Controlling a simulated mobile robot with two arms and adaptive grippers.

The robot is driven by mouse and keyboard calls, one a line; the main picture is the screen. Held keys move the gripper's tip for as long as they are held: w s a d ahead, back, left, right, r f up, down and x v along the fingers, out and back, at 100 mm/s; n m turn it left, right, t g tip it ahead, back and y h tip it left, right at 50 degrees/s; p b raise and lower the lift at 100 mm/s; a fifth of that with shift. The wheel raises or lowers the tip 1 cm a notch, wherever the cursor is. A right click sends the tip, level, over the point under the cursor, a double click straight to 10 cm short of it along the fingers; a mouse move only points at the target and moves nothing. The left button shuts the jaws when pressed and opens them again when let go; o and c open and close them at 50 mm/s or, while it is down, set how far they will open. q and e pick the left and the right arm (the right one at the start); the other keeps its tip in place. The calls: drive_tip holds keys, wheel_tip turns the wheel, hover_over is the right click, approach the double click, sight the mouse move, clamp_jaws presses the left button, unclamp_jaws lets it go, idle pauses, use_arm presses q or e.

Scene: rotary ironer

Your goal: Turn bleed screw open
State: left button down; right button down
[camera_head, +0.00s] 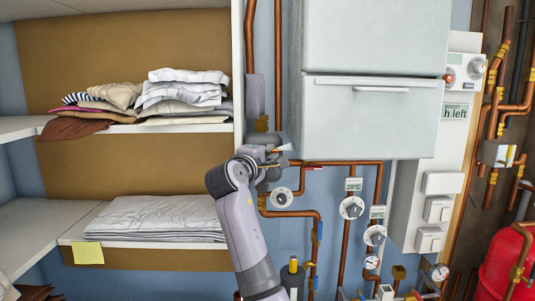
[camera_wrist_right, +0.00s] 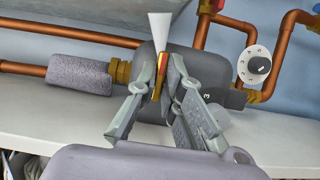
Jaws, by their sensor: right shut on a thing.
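My right gripper (camera_head: 270,165) is at the copper pipework just right of the shelf. In the right wrist view its fingers (camera_wrist_right: 170,80) are shut on a small yellow and red piece (camera_wrist_right: 158,78). A white wedge (camera_wrist_right: 160,28) shows just beyond the fingertips, and also in the head view (camera_head: 284,147). Behind the fingers is a dark grey fitting (camera_wrist_right: 147,62), joined to the pipe by a brass nut (camera_wrist_right: 120,70). The fingers hide much of it. Which part is the bleed screw I cannot tell for sure. My left gripper is out of view.
A white dial (camera_wrist_right: 258,66) sits close right of the gripper, with more dials (camera_head: 351,208) lower right. A grey boiler cabinet (camera_head: 368,120) hangs above right. Shelves with folded linen (camera_head: 150,215) stand at left. Grey insulation (camera_wrist_right: 80,75) wraps the pipe.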

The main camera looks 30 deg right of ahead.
drive_tip(key=c, duration=1.7)
unclamp_jaws()
drive_tip(key=shift+s, duration=0.1)
drive_tip(key=v, duration=1.2)
